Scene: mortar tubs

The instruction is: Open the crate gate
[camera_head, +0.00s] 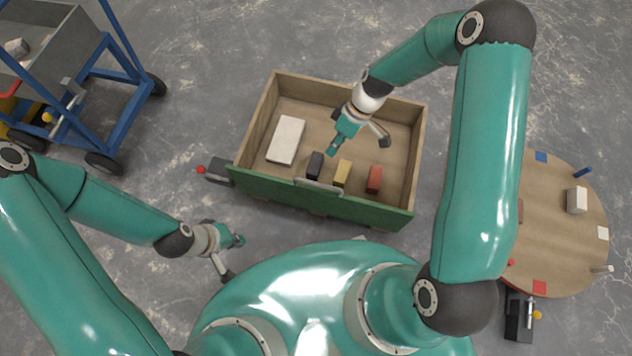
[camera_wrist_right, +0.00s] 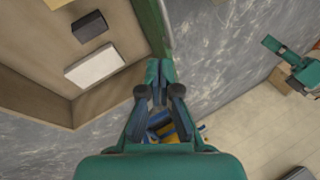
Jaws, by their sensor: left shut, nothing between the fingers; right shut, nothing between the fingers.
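The wooden crate (camera_head: 272,103) stands in the middle of the head view. Its green gate (camera_head: 270,190) stands upright along the near side, closed across the front, with a pale handle (camera_head: 318,187) on it. In the right wrist view the green gate (camera_wrist_right: 164,22) runs edge-on just past the fingertips. My right gripper (camera_head: 333,149) is shut and empty, above the crate's inside and behind the gate; its fingers also show in the right wrist view (camera_wrist_right: 158,76). Whether it touches anything is unclear. My left gripper (camera_head: 239,241) is shut and empty, outside the crate, left of and nearer than the gate.
The crate holds a white block (camera_head: 286,140) and dark (camera_head: 316,163), yellow (camera_head: 342,173) and red (camera_head: 375,180) blocks. A black device with a red knob (camera_head: 218,171) adjoins its left front corner. A blue cart (camera_head: 122,65) stands left; a round table (camera_head: 560,245) stands right.

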